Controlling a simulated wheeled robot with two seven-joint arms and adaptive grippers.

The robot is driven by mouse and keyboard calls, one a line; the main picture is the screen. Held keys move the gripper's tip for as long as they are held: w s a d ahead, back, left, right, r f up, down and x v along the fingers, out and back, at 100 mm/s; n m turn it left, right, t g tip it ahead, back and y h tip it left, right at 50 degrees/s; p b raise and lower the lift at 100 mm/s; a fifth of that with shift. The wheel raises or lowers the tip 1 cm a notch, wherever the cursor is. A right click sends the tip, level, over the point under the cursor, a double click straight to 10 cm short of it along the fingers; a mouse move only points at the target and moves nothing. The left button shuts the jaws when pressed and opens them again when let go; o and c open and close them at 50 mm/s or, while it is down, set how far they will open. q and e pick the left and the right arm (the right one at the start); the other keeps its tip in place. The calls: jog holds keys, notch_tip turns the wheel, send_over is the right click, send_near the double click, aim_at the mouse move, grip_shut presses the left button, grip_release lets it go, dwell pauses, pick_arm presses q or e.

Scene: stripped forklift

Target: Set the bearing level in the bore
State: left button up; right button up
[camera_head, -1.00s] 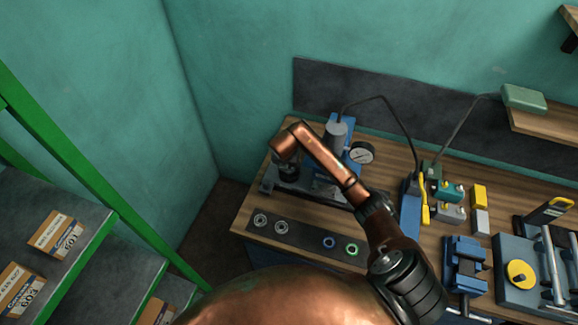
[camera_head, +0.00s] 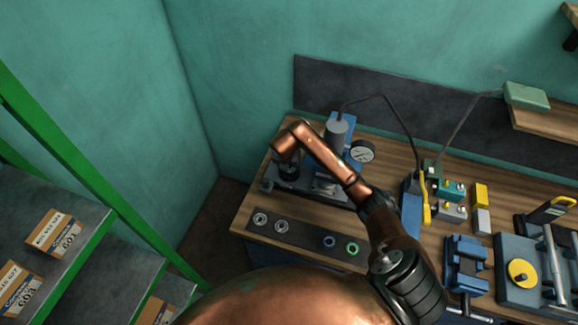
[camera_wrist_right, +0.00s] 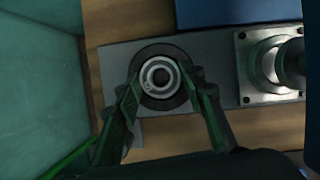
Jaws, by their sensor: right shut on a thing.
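My right gripper (camera_wrist_right: 161,82) has its two green fingers on either side of a shiny metal bearing (camera_wrist_right: 159,73) and is shut on it. The bearing shows face-on inside a dark round ring (camera_wrist_right: 160,100), which looks like the housing with the bore, on a grey plate (camera_wrist_right: 113,66). I cannot tell whether the bearing is in the bore or just above it, or whether it is level. In the head view my copper right arm reaches over the press, and its gripper (camera_head: 288,172) is small and dark over the base plate. My left gripper is out of view.
A dark mat (camera_head: 305,235) holds two grey bearings (camera_head: 260,219), a blue ring (camera_head: 329,241) and a green ring (camera_head: 352,249). The blue press (camera_head: 349,130) and a gauge (camera_head: 362,151) stand close by the arm. A blue vise (camera_head: 465,262) is at right.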

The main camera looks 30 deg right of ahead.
jog(key=o, duration=1.3)
jog(key=shift+o, duration=0.6)
jog(key=o, duration=0.5)
jog(key=shift+c, duration=0.2)
notch_tip(320, 180, up, 8)
jog(key=p, duration=0.4)
jog(key=shift+p, duration=0.35)
